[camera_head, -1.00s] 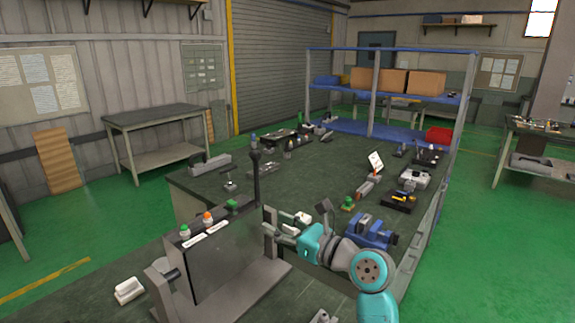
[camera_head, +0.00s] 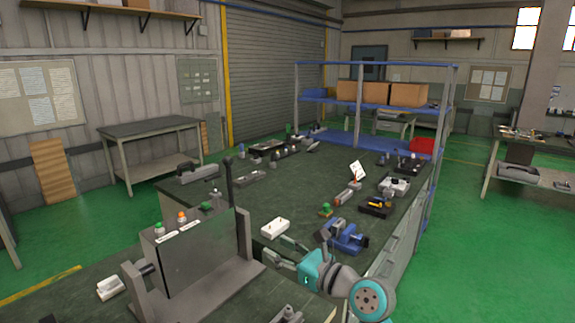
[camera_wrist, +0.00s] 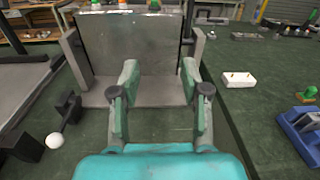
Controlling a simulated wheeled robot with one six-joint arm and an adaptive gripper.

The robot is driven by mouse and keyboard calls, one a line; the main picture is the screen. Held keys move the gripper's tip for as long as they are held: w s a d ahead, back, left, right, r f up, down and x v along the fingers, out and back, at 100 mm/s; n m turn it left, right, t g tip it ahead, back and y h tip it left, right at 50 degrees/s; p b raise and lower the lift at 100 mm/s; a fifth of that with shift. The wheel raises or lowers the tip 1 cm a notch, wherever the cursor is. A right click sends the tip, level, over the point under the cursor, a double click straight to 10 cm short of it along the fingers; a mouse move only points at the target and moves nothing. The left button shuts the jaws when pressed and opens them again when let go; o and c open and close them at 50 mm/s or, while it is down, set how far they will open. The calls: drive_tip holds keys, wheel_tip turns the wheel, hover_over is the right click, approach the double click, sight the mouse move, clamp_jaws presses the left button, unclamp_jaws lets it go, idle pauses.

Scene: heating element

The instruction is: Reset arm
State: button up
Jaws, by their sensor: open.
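My gripper (camera_head: 282,254) is open and empty, to the right of the grey panel device (camera_head: 202,252) on the dark green bench. In the wrist view my gripper's two fingers (camera_wrist: 158,90) are spread apart, with the panel (camera_wrist: 133,45) upright beyond them. The panel device carries a green button (camera_head: 159,229) and an orange button (camera_head: 182,217) on its top, and a dark lever (camera_head: 228,180) stands upright at its far end. A white block (camera_head: 275,228) lies on the bench behind my gripper; it also shows in the wrist view (camera_wrist: 238,80).
A blue vise-like tool (camera_head: 346,238) stands close to the right of my gripper. Another white block (camera_head: 109,287) sits at the front left. The bench's middle is mostly clear.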

drive_tip(key=s+d+f+n+t+h, duration=0.1)
drive_tip(key=s+d+f+t+h, duration=0.25)
drive_tip(key=f, duration=0.55)
drive_tip(key=s+d+f+n+g+h, duration=0.15)
drive_tip(key=s+d+f, duration=0.35)
drive_tip(key=f, duration=0.5)
drive_tip(key=s+d+f+n+t+h, duration=0.1)
drive_tip(key=s+d+f+n+h, duration=0.15)
drive_tip(key=s+f, duration=0.4)
drive_tip(key=s+d+f+n+h, duration=0.2)
drive_tip(key=s+d+f+n, duration=0.1)
drive_tip(key=s, duration=0.6)
drive_tip(key=s+d+f+n+h, duration=0.15)
drive_tip(key=s+n, duration=0.25)
drive_tip(key=s, duration=0.4)
drive_tip(key=s+d+n+h, duration=0.2)
drive_tip(key=s+d+n, duration=0.1)
drive_tip(key=s, duration=0.5)
drive_tip(key=s+r+n, duration=0.3)
drive_tip(key=s+n, duration=0.2)
drive_tip(key=s, duration=0.2)
drive_tip(key=s+d+r+n, duration=0.1)
drive_tip(key=s+r+n, duration=0.3)
drive_tip(key=s, duration=0.3)
drive_tip(key=shift+s+d+r+n+h, duration=0.2)
drive_tip(key=shift+s+r+n+h, duration=0.15)
drive_tip(key=shift+n, duration=0.35)
